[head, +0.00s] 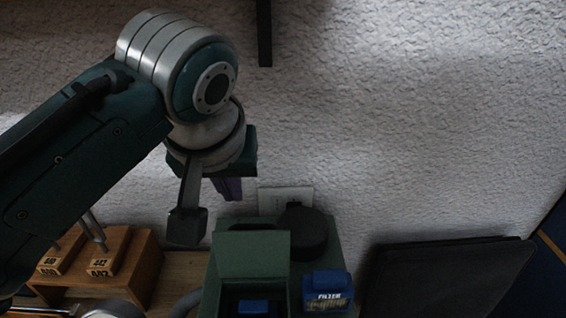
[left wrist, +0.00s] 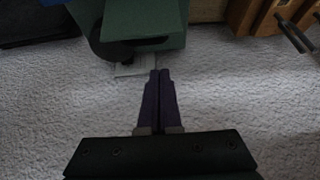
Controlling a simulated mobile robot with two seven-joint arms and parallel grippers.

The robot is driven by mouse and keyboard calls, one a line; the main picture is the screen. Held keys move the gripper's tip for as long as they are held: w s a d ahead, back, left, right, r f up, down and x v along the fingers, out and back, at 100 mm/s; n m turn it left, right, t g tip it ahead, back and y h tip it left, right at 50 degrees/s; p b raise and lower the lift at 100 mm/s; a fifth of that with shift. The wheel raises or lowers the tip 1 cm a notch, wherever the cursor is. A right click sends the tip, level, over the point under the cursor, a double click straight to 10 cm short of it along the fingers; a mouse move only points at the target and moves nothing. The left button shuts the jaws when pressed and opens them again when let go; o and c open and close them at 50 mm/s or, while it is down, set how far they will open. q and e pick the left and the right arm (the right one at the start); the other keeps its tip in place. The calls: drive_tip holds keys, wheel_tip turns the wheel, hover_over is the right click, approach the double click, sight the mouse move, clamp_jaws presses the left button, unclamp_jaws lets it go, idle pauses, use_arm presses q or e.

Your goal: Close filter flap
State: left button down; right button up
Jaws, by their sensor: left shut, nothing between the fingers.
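The green filter housing (head: 325,243) stands at the bottom middle of the head view. Its green flap (head: 252,252) appears raised, above an opening with a blue piece (head: 253,306) inside. My left gripper (head: 231,190) is above and behind the housing, near the wall, apart from the flap. Its purple fingers are shut and empty; in the left wrist view the fingertips (left wrist: 160,74) lie together, just short of the green housing (left wrist: 172,36). The flap's lower edge and hinge are not clear. My right gripper is out of view.
A blue box labelled FILTER (head: 327,288) and a round black part (head: 303,232) sit on the housing's right side. A wooden rack (head: 142,268) with numbered blocks stands left. A black slab (head: 440,275) lies right. A wall outlet (head: 287,196) is behind.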

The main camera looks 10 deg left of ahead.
sight(238, 228)
use_arm(q)
drive_tip(key=d+b+x, duration=0.1)
drive_tip(key=x, duration=0.6)
drive_tip(key=s+p, duration=0.1)
drive_tip(key=s, duration=0.1)
drive_tip(key=s+r+p, duration=0.1)
drive_tip(key=s+p, duration=0.1)
drive_tip(key=shift+r, duration=0.1)
